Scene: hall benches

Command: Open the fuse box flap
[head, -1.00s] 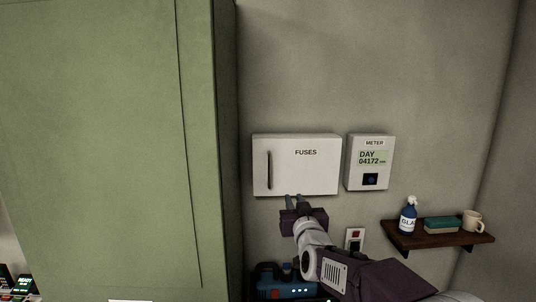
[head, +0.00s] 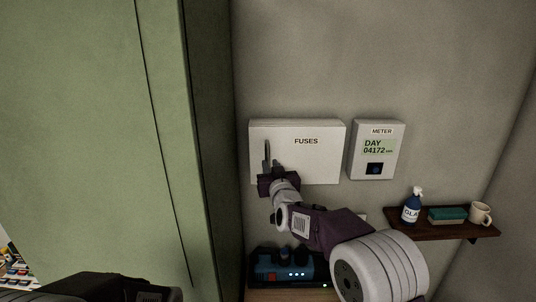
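The white fuse box (head: 322,160), marked FUSES, hangs on the grey wall, and its flap is closed. A dark upright handle (head: 267,148) sits near the flap's left edge. My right gripper (head: 272,166) is at the lower part of this handle, pointing up toward the flap. Its fingers overlap the handle in the picture, and I cannot tell whether they are around it or shut on it. My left gripper is not in view; a dark part of my own body shows at the bottom left.
A tall green cabinet (head: 95,130) stands close on the left. A meter (head: 378,150) hangs right of the fuse box. A blue device (head: 271,268) stands below.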

